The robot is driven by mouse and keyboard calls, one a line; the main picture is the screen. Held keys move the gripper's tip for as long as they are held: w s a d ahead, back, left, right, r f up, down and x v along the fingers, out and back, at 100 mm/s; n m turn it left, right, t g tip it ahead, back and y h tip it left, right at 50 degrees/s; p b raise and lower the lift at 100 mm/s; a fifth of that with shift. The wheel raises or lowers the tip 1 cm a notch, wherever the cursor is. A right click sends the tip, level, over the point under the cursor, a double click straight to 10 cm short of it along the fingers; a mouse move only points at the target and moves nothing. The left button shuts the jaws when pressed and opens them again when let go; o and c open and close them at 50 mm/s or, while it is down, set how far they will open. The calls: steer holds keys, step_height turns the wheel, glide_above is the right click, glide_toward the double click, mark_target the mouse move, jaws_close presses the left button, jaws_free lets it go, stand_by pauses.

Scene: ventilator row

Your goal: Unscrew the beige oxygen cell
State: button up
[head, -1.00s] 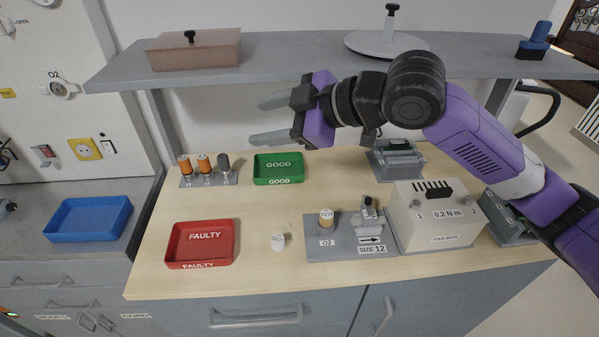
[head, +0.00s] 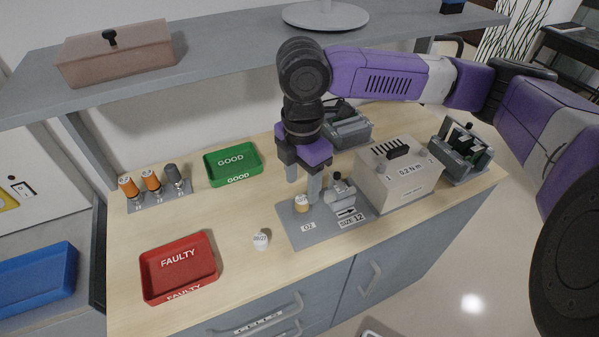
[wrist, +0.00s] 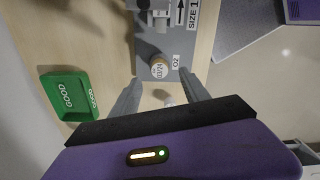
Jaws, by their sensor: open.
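The beige oxygen cell (head: 302,203) stands upright in the grey fixture plate marked O2 and SIZE 12 (head: 296,237). In the wrist view the cell (wrist: 159,69) shows its labelled top, beyond the fingertips and between their lines. My gripper (head: 303,197) is open and empty, pointing down above the plate, just behind and above the cell in the head view. Its two fingers also show in the wrist view (wrist: 158,82). I see no contact with the cell. A small white round piece labelled 09/27 (head: 261,240) lies on the bench left of the plate.
A metal clamp (head: 340,190) stands on the plate, right of the cell. A beige 0.2 N m box (head: 400,180) is close on the right. A red FAULTY tray (head: 178,283), a green GOOD tray (head: 232,180) and a rack of cells (head: 155,198) are left.

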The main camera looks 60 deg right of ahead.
mark_target(302, 200)
steer(key=shift+f, duration=2.7)
jaws_close()
steer(key=c, duration=0.9)
jaws_free()
jaws_close()
steer(key=n, duration=0.6)
